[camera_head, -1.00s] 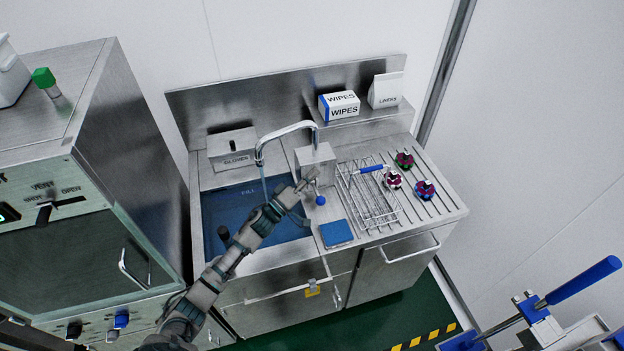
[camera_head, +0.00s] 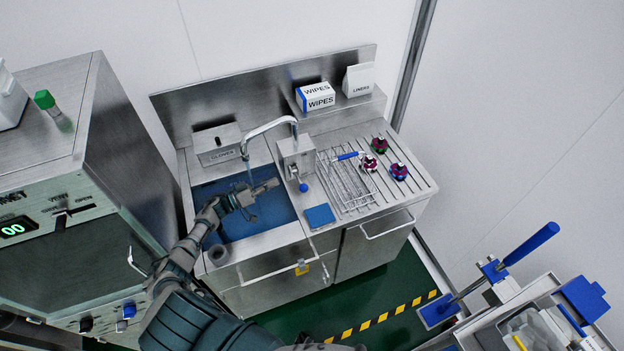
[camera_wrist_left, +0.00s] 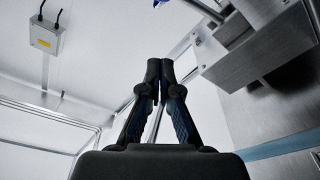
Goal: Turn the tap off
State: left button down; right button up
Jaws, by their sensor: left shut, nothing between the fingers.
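The tap's curved metal spout (camera_head: 268,127) rises from a metal block (camera_head: 295,158) at the back of the sink. A thin stream of water (camera_head: 249,172) shows below the spout's end. The tap's lever, with a blue knob (camera_head: 303,187), hangs at the block's front. My left gripper (camera_head: 276,183) is shut and empty above the blue sink basin (camera_head: 232,227), left of the lever and apart from it. In the left wrist view its closed fingers (camera_wrist_left: 166,66) point up, with the metal block (camera_wrist_left: 262,45) at the upper right and a bit of blue (camera_wrist_left: 160,3) at the top edge.
A wire rack (camera_head: 345,182) and several dark red and blue knobbed pieces (camera_head: 380,144) sit on the drainboard right of the tap. A blue pad (camera_head: 319,215) lies in front. A steel cabinet (camera_head: 138,150) stands left.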

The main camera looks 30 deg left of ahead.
pick_arm(q)
jog(key=b, duration=0.3)
send_over(301, 183)
jog(key=a, duration=0.2)
jog(key=shift+s+d+f+b, duration=0.25)
jog(key=shift+s+d+f, duration=0.1)
jog(key=shift+f, duration=0.25)
jog(key=shift+s+d+f+b, duration=0.25)
jog(key=shift+s+f, duration=0.1)
jog(key=shift+f, duration=0.2)
pick_arm(e)
jog(key=f, duration=0.3)
jog(key=shift+w+a+f, duration=0.15)
jog(key=shift+w+f, duration=0.05)
jog(key=shift+f, duration=0.2)
pick_arm(q)
jog(key=shift+s+d+f, duration=0.1)
jog(key=shift+d, duration=0.1)
pick_arm(e)
jog(key=shift+f, duration=0.15)
